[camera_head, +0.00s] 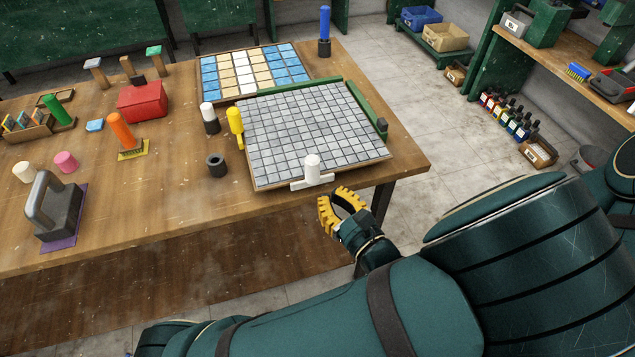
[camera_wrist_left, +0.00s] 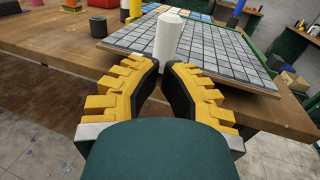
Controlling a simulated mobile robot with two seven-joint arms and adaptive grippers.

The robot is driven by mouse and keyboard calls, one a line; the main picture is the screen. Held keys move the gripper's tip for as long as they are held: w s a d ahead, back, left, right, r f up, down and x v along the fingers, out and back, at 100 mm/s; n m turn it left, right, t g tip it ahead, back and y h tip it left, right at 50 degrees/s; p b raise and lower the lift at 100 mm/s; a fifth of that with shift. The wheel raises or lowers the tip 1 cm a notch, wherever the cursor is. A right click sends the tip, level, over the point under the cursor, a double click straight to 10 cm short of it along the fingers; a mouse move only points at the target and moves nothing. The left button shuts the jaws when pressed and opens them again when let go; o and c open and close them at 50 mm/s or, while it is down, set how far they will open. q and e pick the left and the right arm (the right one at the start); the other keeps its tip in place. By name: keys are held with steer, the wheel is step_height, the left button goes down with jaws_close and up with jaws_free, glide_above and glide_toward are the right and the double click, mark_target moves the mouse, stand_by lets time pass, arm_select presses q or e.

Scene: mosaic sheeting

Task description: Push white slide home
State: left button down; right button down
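The white slide (camera_head: 312,168) is an upright white post on a flat white crossbar, standing at the near edge of the grey mosaic board (camera_head: 254,184). Its post also shows in the left wrist view (camera_wrist_left: 167,38), just beyond my fingertips. My left gripper (camera_head: 331,195) is in front of the board, near the table's front edge and close to the slide. Its yellow fingers (camera_wrist_left: 161,66) stand a little apart, tips close together, with nothing between them. I see no contact with the post. My right gripper is not in view.
Green rails (camera_head: 368,110) run along the board's back and right sides.

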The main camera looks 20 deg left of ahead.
mark_target(316, 175)
arm_select(q)
steer(key=b+x, duration=0.1)
steer(key=x, duration=0.4)
steer(key=shift+w+a, duration=0.1)
steer(key=shift+a, duration=0.05)
steer(key=shift+w+a+p, duration=0.45)
steer(key=shift+w, duration=0.1)
steer(key=shift+w+a, duration=0.2)
steer(key=shift+w, duration=0.3)
